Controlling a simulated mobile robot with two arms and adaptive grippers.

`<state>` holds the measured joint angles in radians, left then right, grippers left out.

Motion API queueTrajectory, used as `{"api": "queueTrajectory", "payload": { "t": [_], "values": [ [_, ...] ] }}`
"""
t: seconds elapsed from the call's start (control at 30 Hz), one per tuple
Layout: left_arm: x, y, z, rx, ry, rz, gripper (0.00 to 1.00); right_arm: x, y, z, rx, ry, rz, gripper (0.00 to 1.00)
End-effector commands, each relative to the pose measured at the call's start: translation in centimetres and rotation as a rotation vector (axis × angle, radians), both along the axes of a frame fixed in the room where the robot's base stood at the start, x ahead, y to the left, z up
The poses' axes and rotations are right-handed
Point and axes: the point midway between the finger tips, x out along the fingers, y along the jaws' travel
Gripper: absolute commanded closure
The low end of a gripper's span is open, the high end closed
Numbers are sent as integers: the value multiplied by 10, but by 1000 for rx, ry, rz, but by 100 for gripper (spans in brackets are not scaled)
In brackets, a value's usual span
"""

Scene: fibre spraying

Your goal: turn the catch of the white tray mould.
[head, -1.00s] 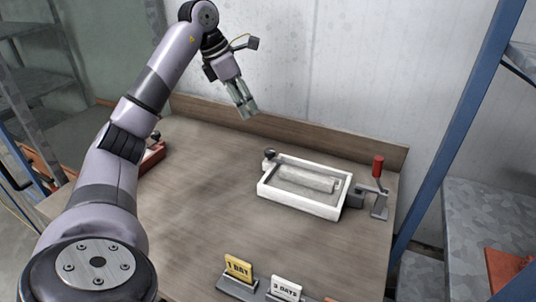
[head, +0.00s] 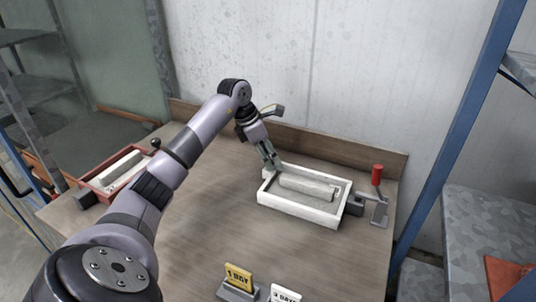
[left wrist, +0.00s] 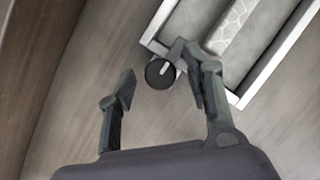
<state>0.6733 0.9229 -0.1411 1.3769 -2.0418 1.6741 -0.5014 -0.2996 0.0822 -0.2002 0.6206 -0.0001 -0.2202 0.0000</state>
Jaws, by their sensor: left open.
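The white tray mould (head: 298,211) lies on the table, with a pale block inside it. It also shows in the left wrist view (left wrist: 160,22). Its catch, a round dark knob (left wrist: 160,73) with a light mark and a short arm, sits at the mould's corner. In the head view my gripper hides the catch. My left gripper (head: 273,168) points down at the mould's back left corner. In the left wrist view its fingers (left wrist: 161,68) are open, one on each side of the knob; I cannot tell whether they touch it. My right gripper is not in view.
A red-handled clamp (head: 378,176) stands at the mould's right end. A red tray mould (head: 100,184) with a dark knob lies at the left. A yellow "1 DAY" sign (head: 238,277) and a white sign (head: 285,294) stand in front. The table's middle is clear.

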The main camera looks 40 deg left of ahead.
Motion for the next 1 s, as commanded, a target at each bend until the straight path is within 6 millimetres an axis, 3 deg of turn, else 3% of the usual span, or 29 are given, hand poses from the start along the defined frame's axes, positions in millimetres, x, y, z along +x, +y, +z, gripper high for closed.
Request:
{"api": "queueTrajectory", "payload": {
  "t": [0.3, 1.0],
  "values": [
    [1, 0, -2, 0, -1, 0, 54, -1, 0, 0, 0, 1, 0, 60],
    [1, 0, -2, 0, 0, 0, 100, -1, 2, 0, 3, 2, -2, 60]
  ]
}}
